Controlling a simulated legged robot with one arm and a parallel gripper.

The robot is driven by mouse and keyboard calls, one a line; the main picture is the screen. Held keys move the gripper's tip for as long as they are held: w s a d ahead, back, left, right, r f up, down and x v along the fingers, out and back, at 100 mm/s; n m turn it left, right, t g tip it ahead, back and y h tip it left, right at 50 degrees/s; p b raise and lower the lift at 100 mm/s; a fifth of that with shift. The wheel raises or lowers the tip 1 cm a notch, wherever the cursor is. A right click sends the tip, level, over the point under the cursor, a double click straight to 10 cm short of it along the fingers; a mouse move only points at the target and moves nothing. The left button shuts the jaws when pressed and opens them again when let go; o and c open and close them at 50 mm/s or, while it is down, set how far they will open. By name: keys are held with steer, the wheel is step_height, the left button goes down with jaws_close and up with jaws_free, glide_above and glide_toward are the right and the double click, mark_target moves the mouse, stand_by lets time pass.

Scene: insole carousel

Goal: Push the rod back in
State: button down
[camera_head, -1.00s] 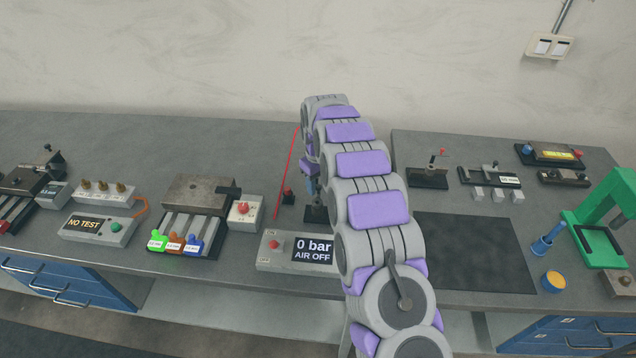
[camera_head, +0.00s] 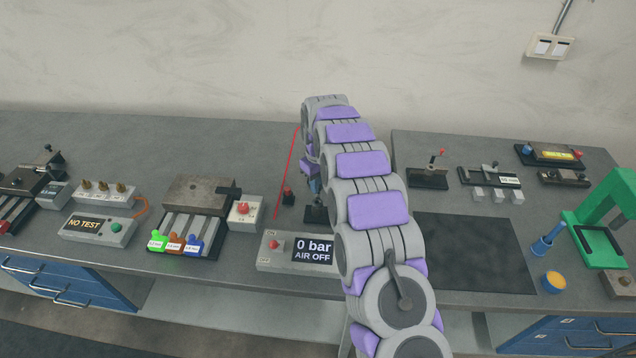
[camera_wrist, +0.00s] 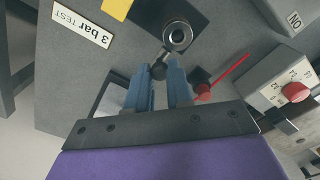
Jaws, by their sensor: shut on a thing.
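In the wrist view my gripper (camera_wrist: 161,76) has its two blue fingers closed around a dark, round-tipped part of the rod (camera_wrist: 158,71). Just past the fingertips is a metal eye end (camera_wrist: 178,36), apparently in line with the rod. The fingers hide most of the rod, so I cannot tell how far it sticks out. In the head view my gripper (camera_head: 314,184) is low over a small dark stand (camera_head: 316,214), partly hidden by my arm.
Dark mat (camera_head: 470,252) at right is clear.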

steer(key=shift+w+d+r+p, duration=0.1)
steer(key=shift+w+r+p, duration=0.1)
steer(key=shift+w+p, duration=0.55)
steer(key=shift+w+f+p, duration=0.15)
steer(key=shift+w+p, duration=0.65)
steer(key=shift+w, duration=0.6)
steer(key=c, duration=1)
jaws_free()
step_height(320, 180, up, 17)
steer(key=p, duration=0.6)
steer(key=shift+w, duration=0.1)
